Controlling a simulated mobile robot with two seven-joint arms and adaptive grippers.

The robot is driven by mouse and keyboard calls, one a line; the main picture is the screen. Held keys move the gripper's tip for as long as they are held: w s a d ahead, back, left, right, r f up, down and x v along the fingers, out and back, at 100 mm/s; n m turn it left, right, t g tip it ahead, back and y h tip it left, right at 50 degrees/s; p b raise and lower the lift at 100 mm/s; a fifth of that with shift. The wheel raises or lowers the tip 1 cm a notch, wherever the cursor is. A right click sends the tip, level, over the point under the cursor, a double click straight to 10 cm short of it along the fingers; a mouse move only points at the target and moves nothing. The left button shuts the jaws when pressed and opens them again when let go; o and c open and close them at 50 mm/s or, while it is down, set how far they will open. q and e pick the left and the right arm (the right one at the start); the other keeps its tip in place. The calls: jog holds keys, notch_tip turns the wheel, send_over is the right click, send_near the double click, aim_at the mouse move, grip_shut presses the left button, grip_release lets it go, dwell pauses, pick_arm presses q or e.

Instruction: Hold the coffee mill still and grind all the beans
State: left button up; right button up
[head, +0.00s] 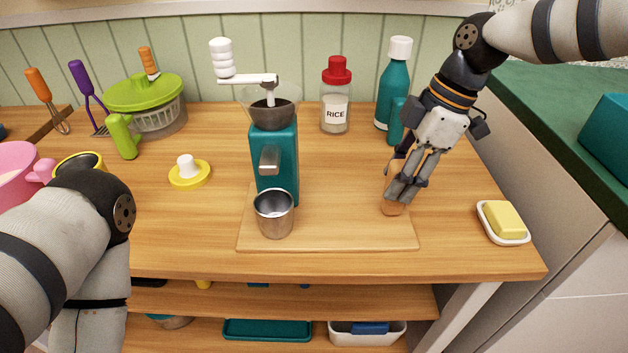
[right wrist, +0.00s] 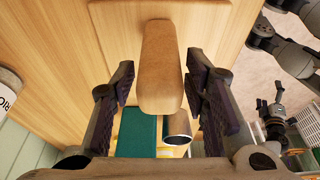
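The teal coffee mill (head: 275,160) stands upright on a wooden board (head: 345,235). Its clear hopper (head: 270,108) holds dark contents, and the crank with its white knob (head: 222,58) points left. A steel cup (head: 274,213) stands at the mill's front. My right gripper (head: 400,193) is away from the mill, pointing down at the board's right side. A tan rounded block (head: 393,208) is below its fingers. In the right wrist view the block (right wrist: 162,65) lies between the open fingers, with gaps on both sides. My left arm enters at lower left; its gripper is not in view.
A rice jar (head: 335,100) and a teal bottle (head: 396,75) stand behind. A butter dish (head: 503,222) sits at the right edge. Counter left of the board is mostly clear.

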grip_shut()
dwell(0.3)
jog(key=shift+f, duration=0.15)
jog(key=shift+s+f, duration=0.15)
jog(key=shift+f, duration=0.05)
dwell(1.2)
